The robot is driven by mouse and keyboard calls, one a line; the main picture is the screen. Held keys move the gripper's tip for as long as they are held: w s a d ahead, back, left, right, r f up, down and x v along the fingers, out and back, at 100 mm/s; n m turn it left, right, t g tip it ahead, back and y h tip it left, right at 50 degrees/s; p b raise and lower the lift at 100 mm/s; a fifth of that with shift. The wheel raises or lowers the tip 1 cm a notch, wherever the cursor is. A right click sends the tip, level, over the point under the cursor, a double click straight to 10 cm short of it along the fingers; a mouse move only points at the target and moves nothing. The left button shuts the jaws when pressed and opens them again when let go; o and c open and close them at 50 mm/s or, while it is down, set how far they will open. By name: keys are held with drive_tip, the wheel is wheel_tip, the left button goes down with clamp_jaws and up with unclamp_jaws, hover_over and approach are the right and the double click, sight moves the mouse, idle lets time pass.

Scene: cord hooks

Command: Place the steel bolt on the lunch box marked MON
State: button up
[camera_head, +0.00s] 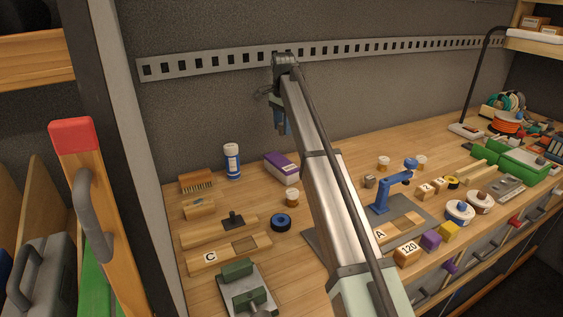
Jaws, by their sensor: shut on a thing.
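My gripper (280,128) hangs at the far end of my arm, in front of the grey back wall and above the rear of the bench. It is small and partly covered by my own arm link. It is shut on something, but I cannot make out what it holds. I cannot pick out the steel bolt anywhere in the head view. No lettering MON is readable. Green boxes (523,164) stand at the right of the bench, far from my gripper, and I cannot tell whether one is the lunch box.
A blue-and-white canister (232,161), a brush (197,181) and a purple box (282,166) stand at the back left. A blue clamp-like tool (389,193), lettered wood blocks and round tins (460,212) crowd the right. A slotted metal rail (220,62) runs along the wall.

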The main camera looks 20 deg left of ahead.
drive_tip(key=shift+s+a+r, duration=0.4)
drive_tip(key=shift+s+r, duration=0.05)
drive_tip(key=shift+s, duration=0.3)
drive_tip(key=m, duration=0.2)
approach(281, 161)
drive_tip(key=shift+f, duration=2.95)
drive_tip(key=shift+f, duration=0.15)
drive_tip(key=o, duration=1.1)
wheel_tip(281, 161, up, 12)
drive_tip(key=shift+r, duration=0.2)
